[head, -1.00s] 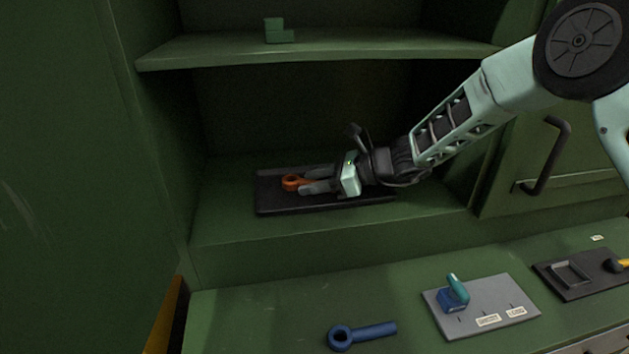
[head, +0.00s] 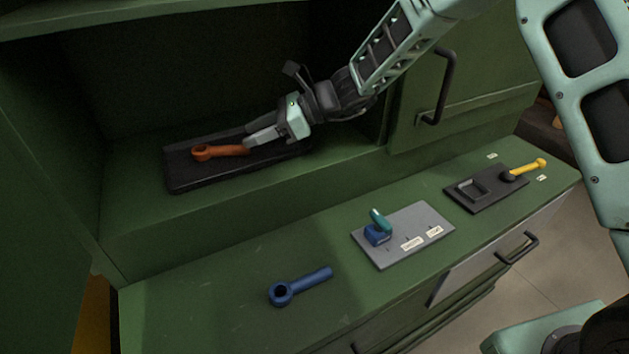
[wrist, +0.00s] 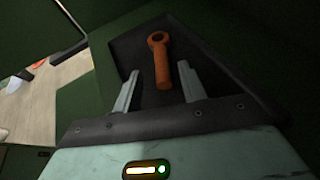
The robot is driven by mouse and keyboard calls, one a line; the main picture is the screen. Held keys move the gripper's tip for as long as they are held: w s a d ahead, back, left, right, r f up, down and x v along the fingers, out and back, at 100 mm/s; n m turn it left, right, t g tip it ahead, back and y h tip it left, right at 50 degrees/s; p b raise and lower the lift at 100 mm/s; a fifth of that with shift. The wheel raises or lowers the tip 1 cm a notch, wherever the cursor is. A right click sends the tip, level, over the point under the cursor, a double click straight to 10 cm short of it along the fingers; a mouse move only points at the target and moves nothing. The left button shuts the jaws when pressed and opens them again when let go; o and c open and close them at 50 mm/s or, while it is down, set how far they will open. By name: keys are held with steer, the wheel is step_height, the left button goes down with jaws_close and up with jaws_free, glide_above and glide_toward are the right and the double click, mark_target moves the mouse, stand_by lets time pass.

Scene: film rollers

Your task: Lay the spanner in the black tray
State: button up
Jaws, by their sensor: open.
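An orange spanner (head: 228,150) lies flat in the black tray (head: 195,181) on the cabinet's lower shelf, its ring end to the left. My gripper (head: 250,139) is open at the right of the spanner, low over the tray. In the wrist view the spanner (wrist: 161,60) points away from my gripper (wrist: 159,70). Its handle end is between the two spread fingers, with a gap on each side, and its ring is beyond the fingertips. The tray (wrist: 215,65) shows under and around it. The fingers hide part of the tray in the head view.
A blue ring-ended tool (head: 305,284) lies on the green counter in front. To its right are a grey plate (head: 420,225) with a blue-and-teal lever and a black plate (head: 485,195) with a yellow-handled lever. A cabinet door (head: 470,85) with a black handle stands right of the shelf opening.

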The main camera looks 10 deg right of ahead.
steer(key=s+d+r+n+g+h, duration=0.15)
steer(key=s+n+h, duration=0.25)
steer(key=s+n, duration=0.55)
steer(key=s+d+r+n+g+h, duration=0.1)
steer(key=s+n+g+h, duration=0.3)
steer(key=s, duration=1)
steer(key=s+d+f+n+t+h, duration=0.1)
steer(key=s+d+n+t+h, duration=0.3)
steer(key=s+d+n, duration=0.7)
steer(key=shift+s+d+f+n+h, duration=0.35)
steer(key=shift+d+n+h, duration=0.2)
steer(key=shift+n, duration=0.6)
steer(key=shift+r, duration=0.1)
steer(key=shift+c, duration=0.6)
steer(key=shift+s, duration=0.15)
